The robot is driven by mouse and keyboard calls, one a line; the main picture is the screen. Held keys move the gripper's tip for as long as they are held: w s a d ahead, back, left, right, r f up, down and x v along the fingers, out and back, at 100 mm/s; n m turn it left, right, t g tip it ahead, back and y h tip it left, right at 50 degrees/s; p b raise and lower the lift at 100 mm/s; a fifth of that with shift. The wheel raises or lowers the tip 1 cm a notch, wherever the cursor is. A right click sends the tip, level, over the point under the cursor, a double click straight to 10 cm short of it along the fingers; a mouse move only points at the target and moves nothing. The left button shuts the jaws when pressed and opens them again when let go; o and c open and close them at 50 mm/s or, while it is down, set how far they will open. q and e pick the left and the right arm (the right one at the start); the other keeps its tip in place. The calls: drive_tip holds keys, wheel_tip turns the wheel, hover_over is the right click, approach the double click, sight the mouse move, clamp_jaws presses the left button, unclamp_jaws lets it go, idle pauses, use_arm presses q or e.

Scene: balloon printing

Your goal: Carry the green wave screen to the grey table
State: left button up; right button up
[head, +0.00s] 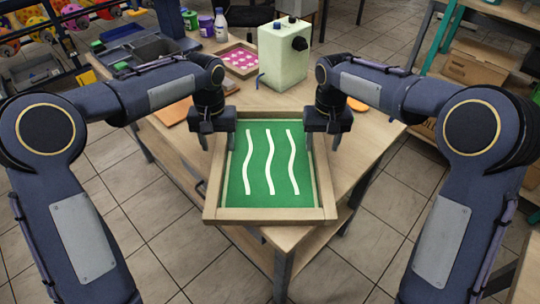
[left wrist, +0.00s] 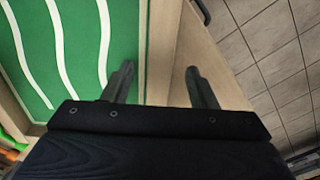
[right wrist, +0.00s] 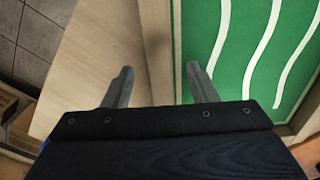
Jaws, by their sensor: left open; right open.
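The green wave screen (head: 258,180) is a wooden frame with a green field and three white wavy lines. It lies flat at the near corner of the wooden table, its front rail at or past the edge. My left gripper (head: 217,146) is open over the frame's left rail. In the left wrist view the rail (left wrist: 158,45) lies between its fingers, one over the green. My right gripper (head: 322,143) is open over the right rail. In the right wrist view that rail (right wrist: 157,45) also lies between the fingers. I cannot make out a grey table.
Behind the screen stand a pale green machine (head: 283,55) and a pink-patterned framed screen (head: 239,60). A dark grey tray unit (head: 150,48), tubs and a white bottle (head: 220,24) are at back left. A shelf with cardboard boxes (head: 472,70) is at right. Tiled floor is clear in front.

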sight(219, 151)
use_arm(q)
drive_tip(key=shift+f, duration=1.7)
use_arm(e)
drive_tip(key=shift+f, duration=1.7)
use_arm(q)
clamp_jaws()
use_arm(e)
clamp_jaws()
use_arm(q)
drive_tip(key=shift+r, duration=0.1)
use_arm(e)
drive_tip(key=shift+r, duration=0.1)
